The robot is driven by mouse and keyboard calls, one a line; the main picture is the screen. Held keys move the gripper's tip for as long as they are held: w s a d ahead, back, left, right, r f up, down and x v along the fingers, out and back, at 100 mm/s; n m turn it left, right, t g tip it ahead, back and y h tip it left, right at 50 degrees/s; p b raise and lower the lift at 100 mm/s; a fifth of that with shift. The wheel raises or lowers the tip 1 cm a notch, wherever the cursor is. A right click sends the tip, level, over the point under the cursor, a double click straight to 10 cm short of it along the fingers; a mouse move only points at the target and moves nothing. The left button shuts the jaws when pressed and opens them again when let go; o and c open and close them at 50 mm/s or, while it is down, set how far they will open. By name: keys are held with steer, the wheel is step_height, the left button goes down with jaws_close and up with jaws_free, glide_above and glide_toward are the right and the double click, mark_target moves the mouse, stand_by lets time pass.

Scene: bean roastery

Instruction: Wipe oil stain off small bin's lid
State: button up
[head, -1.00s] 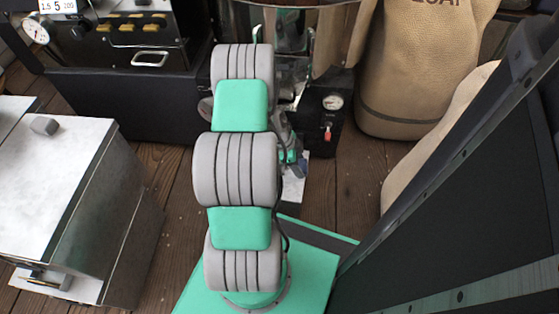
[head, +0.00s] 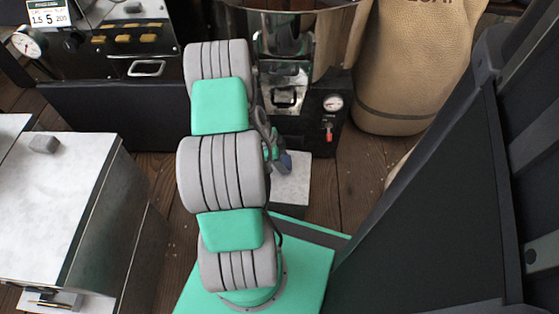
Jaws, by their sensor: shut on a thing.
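A small bin with a pale, flat lid (head: 293,187) stands on the floor just beyond my base, partly hidden by my arm. No oil stain can be made out on the part of the lid that shows. My gripper (head: 282,160) is mostly hidden behind my arm, at the far edge of the lid in the picture. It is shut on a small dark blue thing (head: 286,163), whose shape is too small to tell. I cannot tell whether that thing touches the lid.
A large metal bin (head: 130,215) with a pale top stands at left, a small grey block (head: 45,144) on it. A machine with a gauge (head: 333,103) and a tan sack (head: 410,75) stand behind. A dark panel (head: 440,220) closes the right. Some wooden floor (head: 355,180) is clear.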

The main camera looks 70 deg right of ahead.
steer(key=shift+a+r+p, duration=0.15)
steer(key=shift+r+p, duration=1.75)
steer(key=shift+r, duration=0.9)
